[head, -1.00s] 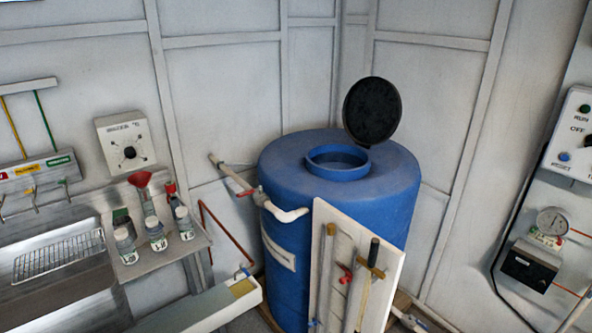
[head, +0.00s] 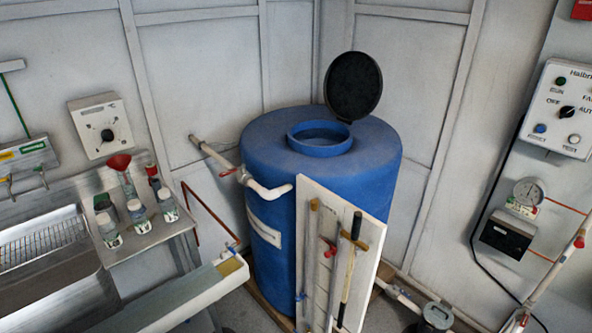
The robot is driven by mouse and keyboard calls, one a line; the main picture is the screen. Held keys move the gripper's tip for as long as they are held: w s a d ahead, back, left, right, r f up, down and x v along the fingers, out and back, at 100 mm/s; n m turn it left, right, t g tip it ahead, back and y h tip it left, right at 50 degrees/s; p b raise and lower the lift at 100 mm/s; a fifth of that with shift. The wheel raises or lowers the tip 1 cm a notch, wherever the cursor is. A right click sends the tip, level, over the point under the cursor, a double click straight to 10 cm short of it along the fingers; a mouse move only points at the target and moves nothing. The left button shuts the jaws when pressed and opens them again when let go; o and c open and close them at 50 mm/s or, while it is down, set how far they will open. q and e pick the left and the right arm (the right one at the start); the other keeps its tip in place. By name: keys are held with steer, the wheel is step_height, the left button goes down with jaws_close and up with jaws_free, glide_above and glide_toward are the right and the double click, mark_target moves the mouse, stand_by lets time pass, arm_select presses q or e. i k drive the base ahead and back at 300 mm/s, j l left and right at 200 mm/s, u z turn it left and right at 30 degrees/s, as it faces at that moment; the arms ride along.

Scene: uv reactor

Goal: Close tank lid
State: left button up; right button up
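A blue tank (head: 270,150) stands in the corner of the room, in the middle of the head view. Its round opening has a raised blue rim (head: 320,149) on top. The black lid (head: 353,86) stands open, upright at the back right of the rim. Neither of my grippers shows in the head view.
A white board with hanging tools (head: 312,212) stands in front of the tank. White pipes (head: 262,190) run along its left side. A steel sink (head: 40,260) and a shelf with several bottles (head: 138,215) are at left. A control box (head: 563,112) is on the right wall.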

mark_target(353, 88)
steer(key=i+l+u, duration=0.45)
steer(key=i+l, duration=0.2)
steer(key=l, duration=0.2)
